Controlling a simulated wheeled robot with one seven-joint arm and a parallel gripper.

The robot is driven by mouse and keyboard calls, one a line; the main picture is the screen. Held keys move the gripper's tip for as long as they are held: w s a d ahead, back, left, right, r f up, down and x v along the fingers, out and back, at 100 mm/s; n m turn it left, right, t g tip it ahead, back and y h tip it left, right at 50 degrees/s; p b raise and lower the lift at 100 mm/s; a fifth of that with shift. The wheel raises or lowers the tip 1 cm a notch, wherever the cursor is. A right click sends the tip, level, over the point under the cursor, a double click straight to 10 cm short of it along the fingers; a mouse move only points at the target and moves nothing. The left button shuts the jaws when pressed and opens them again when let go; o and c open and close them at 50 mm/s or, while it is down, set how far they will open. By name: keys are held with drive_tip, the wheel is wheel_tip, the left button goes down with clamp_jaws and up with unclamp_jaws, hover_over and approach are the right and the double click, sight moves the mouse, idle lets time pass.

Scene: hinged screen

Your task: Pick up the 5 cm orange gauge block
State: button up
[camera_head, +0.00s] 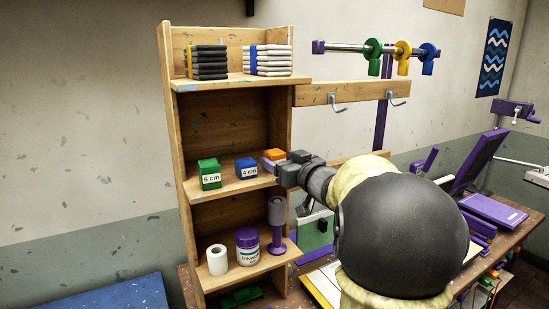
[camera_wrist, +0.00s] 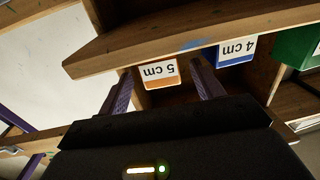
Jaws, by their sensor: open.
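The 5 cm orange gauge block (camera_head: 274,154) sits on the shelf unit's middle shelf, at the right end of a row of blocks. In the wrist view the block (camera_wrist: 160,82) appears upside down with its "5 cm" label facing me. My gripper (camera_head: 283,170) is at the shelf's right front, close to the block and hiding most of its front. In the wrist view my gripper (camera_wrist: 162,76) is open, with one purple finger on each side of the block. I cannot tell how far the fingertips reach along its sides.
The blue 4 cm block (camera_head: 246,168) stands close beside the orange one. The green 6 cm block (camera_head: 209,174) is further left. The wooden shelf unit (camera_head: 174,120) has side walls near my gripper. An ink jar (camera_head: 247,246) and a paper roll (camera_head: 217,260) stand below.

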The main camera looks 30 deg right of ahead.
sight(271, 153)
drive_tip(key=shift+s, duration=0.1)
drive_tip(key=w+p, duration=0.1)
drive_tip(key=w, duration=0.2)
drive_tip(key=w+p, duration=0.1)
drive_tip(key=w, duration=0.1)
drive_tip(key=shift+w+a+r+p, duration=0.2)
drive_tip(key=shift+a+p, duration=0.1)
drive_tip(key=shift+a, duration=0.05)
drive_tip(key=shift+s, duration=0.1)
drive_tip(key=c, duration=1.1)
